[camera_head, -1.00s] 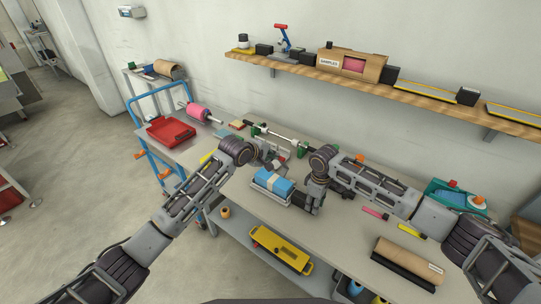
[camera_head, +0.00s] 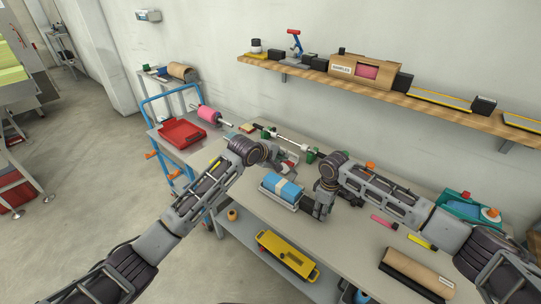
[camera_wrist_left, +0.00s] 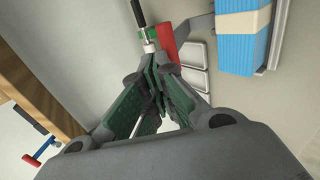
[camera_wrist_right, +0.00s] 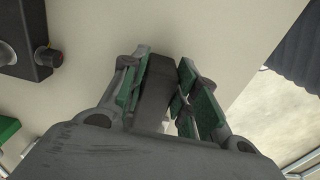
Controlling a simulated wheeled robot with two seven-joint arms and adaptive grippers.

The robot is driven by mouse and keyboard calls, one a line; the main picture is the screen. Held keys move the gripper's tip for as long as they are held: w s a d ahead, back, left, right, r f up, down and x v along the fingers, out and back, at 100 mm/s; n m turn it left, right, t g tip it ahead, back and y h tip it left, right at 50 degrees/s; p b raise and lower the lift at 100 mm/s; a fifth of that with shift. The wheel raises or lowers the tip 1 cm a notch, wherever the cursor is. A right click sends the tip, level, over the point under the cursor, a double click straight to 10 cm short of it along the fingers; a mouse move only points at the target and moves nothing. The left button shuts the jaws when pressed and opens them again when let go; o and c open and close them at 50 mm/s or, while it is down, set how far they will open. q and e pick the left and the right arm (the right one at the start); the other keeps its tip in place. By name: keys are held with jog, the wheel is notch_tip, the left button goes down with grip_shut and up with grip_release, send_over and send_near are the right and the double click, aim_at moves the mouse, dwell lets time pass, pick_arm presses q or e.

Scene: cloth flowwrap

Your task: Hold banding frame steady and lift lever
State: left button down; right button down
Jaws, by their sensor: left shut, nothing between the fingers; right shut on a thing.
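The banding frame (camera_head: 296,206) is a grey tray on the table with a blue cloth stack (camera_head: 272,183) in it, wrapped by a pale band. The stack also shows at the top of the left wrist view (camera_wrist_left: 236,45). My left gripper (camera_head: 283,163) is shut and empty, behind the frame. A red piece (camera_wrist_left: 168,38), possibly the lever, and grey pads (camera_wrist_left: 193,55) lie just beyond its fingertips in the left wrist view. My right gripper (camera_head: 320,213) points down at the frame's right end. In the right wrist view it is shut on a dark bar (camera_wrist_right: 157,85).
A rod with green holders (camera_head: 311,155) runs along the back. A red tray (camera_head: 182,132) is at the left, and a teal box (camera_head: 462,207) at the right. A brown roll (camera_head: 418,271) lies near the front edge. A loaded shelf (camera_head: 420,101) hangs above.

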pick_arm(q)
jog(key=v, duration=1.3)
jog(key=shift+s+a, duration=0.25)
jog(key=shift+s, duration=0.1)
jog(key=shift+f, duration=0.1)
dwell(0.5)
jog(key=shift+s+a+f, duration=0.1)
jog(key=shift+s+f, duration=0.15)
jog(key=shift+f, duration=0.4)
jog(key=shift+w+f, duration=0.1)
jog(key=shift+w, duration=0.05)
jog(key=x, duration=1.3)
jog(key=shift+w+d, duration=0.25)
jog(key=shift+d, duration=0.05)
dwell(0.5)
jog(key=shift+w, duration=0.15)
